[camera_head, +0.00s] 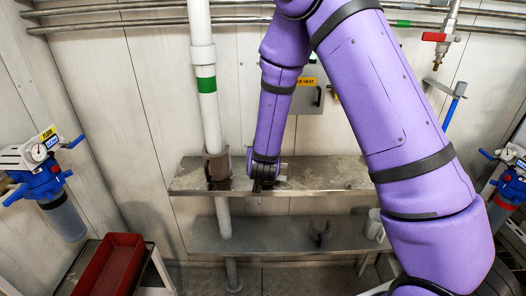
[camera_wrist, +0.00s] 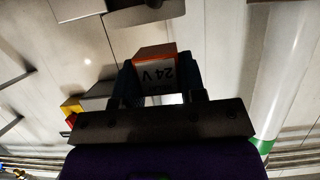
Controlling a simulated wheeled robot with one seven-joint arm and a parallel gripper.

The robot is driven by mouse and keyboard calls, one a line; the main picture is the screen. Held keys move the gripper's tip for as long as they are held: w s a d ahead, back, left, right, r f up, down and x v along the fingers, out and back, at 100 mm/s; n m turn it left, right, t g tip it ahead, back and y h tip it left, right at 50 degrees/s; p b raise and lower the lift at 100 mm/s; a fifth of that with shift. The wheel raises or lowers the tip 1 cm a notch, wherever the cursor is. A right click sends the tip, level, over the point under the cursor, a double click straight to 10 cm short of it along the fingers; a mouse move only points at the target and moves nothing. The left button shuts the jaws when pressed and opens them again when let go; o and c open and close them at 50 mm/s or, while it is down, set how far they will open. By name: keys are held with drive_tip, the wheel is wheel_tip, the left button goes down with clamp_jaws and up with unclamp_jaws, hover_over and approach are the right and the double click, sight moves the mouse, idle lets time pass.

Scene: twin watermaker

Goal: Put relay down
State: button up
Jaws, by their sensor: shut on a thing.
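My gripper (camera_wrist: 158,95) is shut on the relay (camera_wrist: 155,74), a small box with an orange edge and a pale face marked "24V", which appears upside down in the wrist view. The relay sits between the two dark fingers. In the head view my gripper (camera_head: 263,184) points down at the upper metal shelf (camera_head: 335,173), near its front edge. The relay is hidden or too small to make out there. I cannot tell whether it touches the shelf.
A white pipe (camera_head: 208,110) with a green band and a brown mug-like object (camera_head: 216,166) stand just left of my gripper. A lower shelf (camera_head: 270,234) bears a dark forked holder (camera_head: 320,234) and a white cup (camera_head: 374,224). The upper shelf's right part looks clear.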

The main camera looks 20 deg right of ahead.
drive_tip(key=shift+f, duration=0.25)
drive_tip(key=shift+f, duration=0.15)
drive_tip(key=o, duration=1)
drive_tip(key=shift+o, duration=0.2)
